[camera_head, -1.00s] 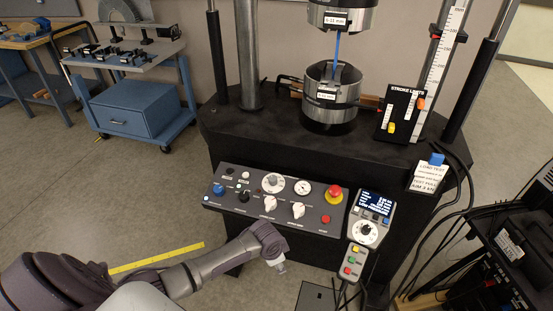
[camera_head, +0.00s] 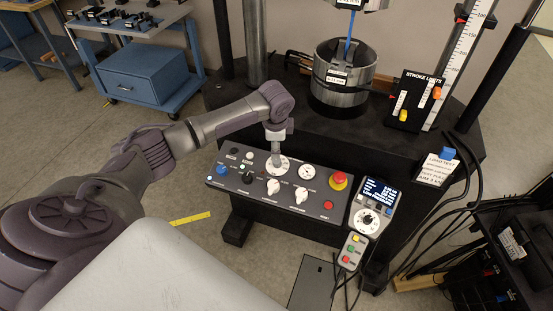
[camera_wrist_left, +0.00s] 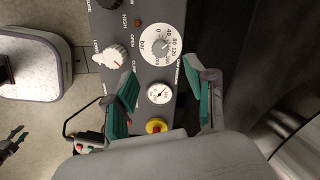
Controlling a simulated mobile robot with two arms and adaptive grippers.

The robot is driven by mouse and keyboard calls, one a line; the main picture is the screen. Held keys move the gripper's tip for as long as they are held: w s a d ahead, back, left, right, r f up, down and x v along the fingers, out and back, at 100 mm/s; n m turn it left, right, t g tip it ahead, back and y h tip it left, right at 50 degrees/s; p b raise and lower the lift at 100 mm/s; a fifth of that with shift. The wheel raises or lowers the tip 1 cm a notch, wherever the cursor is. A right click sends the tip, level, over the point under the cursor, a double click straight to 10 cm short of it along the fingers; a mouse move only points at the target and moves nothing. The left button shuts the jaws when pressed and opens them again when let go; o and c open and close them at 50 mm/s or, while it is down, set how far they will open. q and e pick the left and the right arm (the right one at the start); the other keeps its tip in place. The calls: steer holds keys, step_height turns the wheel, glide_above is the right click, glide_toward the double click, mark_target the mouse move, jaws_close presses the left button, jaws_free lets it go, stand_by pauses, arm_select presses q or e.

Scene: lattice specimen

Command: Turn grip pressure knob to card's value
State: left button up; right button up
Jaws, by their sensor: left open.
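The round white dial (camera_head: 277,167) with the grip pressure knob sits on the sloped control panel (camera_head: 228,179). In the left wrist view the dial (camera_wrist_left: 163,40) has a bar scale and a small knob at its centre; the setting is not clear. My left gripper (camera_head: 277,158) points down at the dial in the head view. In the left wrist view the left gripper (camera_wrist_left: 160,72) is open and empty, its fingertips apart and just short of the dial. The white card (camera_head: 437,171) at right has "LOAD TEST" on top; its smaller print is unreadable.
Beside the dial are a small gauge (camera_head: 307,172), a red emergency button (camera_head: 339,181) on yellow and white selector knobs (camera_head: 300,195). A pendant (camera_head: 368,214) with a screen hangs at the panel's right. The test machine's steel cylinder (camera_head: 344,73) stands behind.

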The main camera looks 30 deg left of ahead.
mark_target(276, 161)
arm_select(q)
steer(key=x, duration=1.1)
steer(key=shift+f, duration=0.15)
jaws_close()
